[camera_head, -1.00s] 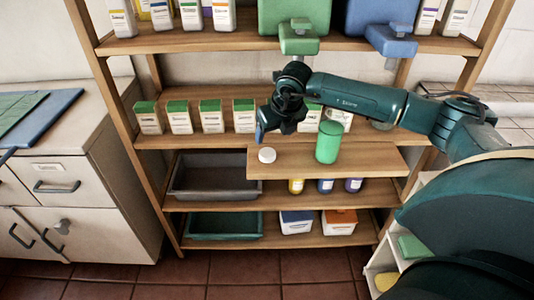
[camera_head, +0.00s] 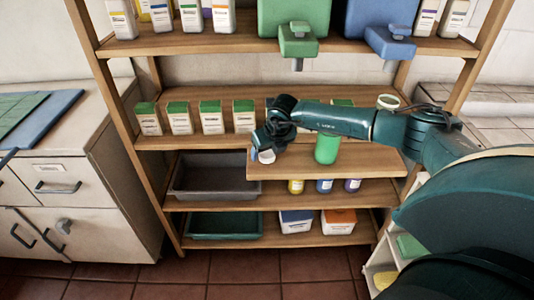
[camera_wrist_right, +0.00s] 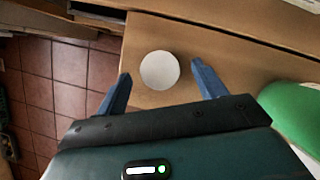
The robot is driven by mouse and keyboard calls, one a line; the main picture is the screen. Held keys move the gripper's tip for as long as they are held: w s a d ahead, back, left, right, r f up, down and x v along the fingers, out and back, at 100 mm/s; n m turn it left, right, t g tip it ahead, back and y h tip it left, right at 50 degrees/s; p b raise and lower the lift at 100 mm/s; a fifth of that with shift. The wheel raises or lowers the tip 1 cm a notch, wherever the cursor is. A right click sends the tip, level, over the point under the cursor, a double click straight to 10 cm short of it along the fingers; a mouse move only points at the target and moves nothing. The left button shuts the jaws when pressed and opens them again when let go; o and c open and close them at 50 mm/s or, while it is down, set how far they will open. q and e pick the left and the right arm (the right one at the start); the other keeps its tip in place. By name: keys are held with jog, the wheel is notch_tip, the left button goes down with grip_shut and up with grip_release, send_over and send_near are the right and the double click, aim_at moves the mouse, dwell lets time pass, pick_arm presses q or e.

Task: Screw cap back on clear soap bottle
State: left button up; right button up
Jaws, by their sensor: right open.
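The white round cap (camera_head: 267,156) lies on the left end of the pull-out wooden board. It also shows in the right wrist view (camera_wrist_right: 160,70), between the two blue fingers. My right gripper (camera_wrist_right: 161,84) is open, its fingers on either side of the cap with gaps, and does not hold it. In the head view my right gripper (camera_head: 262,150) is low over the cap and partly hides it. A green bottle (camera_head: 326,149) stands upright on the board to the right, its top hidden behind my arm. It looks green rather than clear. My left gripper is not in view.
The pull-out board (camera_head: 366,163) has bare room to the right of the bottle. Several green-capped white cartons (camera_head: 210,118) stand on the shelf behind. A grey bin (camera_head: 214,178) sits lower left. Green (camera_head: 292,18) and blue (camera_head: 375,20) dispensers are above.

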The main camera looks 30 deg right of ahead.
jog(key=shift+w+f, duration=0.15)
jog(key=shift+f, duration=0.35)
jog(key=shift+c, duration=0.5)
jog(key=c, duration=1)
